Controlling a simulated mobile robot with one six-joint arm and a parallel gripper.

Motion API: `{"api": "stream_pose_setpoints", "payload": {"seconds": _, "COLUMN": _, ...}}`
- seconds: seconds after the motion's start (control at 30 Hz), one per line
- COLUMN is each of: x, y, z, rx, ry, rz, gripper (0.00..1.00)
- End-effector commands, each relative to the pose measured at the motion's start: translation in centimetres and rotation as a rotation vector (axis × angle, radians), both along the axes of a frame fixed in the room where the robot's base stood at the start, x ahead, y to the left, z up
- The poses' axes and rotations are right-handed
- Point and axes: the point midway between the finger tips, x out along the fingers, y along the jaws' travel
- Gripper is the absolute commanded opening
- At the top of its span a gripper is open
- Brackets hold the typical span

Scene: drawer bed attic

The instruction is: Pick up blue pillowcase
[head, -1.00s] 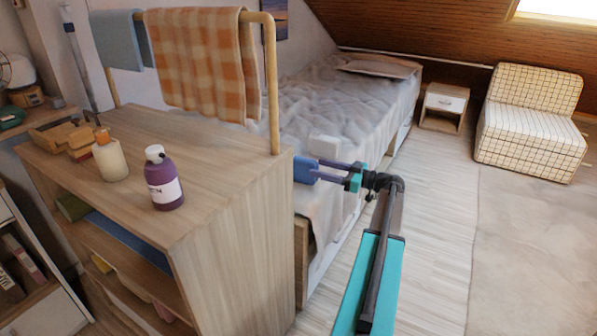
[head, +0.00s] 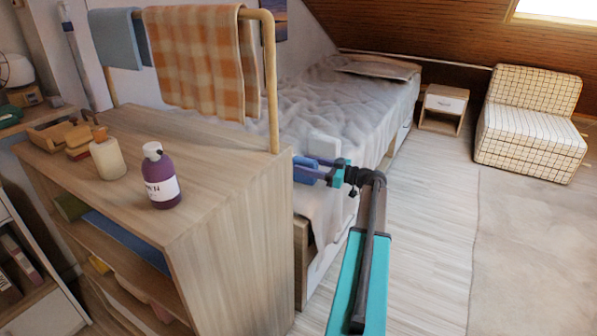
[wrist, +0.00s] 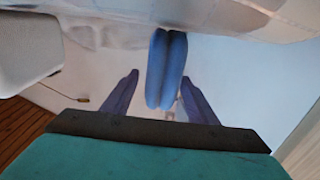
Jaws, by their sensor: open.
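The blue pillowcase (wrist: 167,68) is a folded bundle with a crease down its middle, seen at the centre of the wrist view. In the head view the blue pillowcase (head: 305,172) shows at the near end of the bed, partly hidden by the shelf unit and my gripper. My gripper (wrist: 160,79) is open. Its two purple fingers point toward the pillowcase, one on each side of it in the wrist view, and do not visibly close on it. In the head view my gripper (head: 318,166) is beside the pillowcase, just right of the shelf.
The wooden shelf unit (head: 225,190) stands close on the left, with a purple bottle (head: 161,176) and a rail holding an orange checked towel (head: 200,65). The bed (head: 345,95) lies behind. Floor (head: 430,210) on the right is clear up to the chair (head: 532,120).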

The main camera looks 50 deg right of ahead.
Motion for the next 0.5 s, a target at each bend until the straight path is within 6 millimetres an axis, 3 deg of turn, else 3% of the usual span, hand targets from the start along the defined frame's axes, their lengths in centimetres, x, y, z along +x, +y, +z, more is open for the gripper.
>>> {"api": "stream_pose_setpoints", "payload": {"seconds": 0.2, "x": 2.5, "y": 0.9, "z": -0.2, "rx": 0.000, "ry": 0.000, "rz": 0.002, "gripper": 0.53}}
{"api": "stream_pose_setpoints", "payload": {"seconds": 0.5, "x": 3.1, "y": 1.2, "z": -0.1, "rx": 0.000, "ry": 0.000, "rz": 0.001, "gripper": 0.53}}
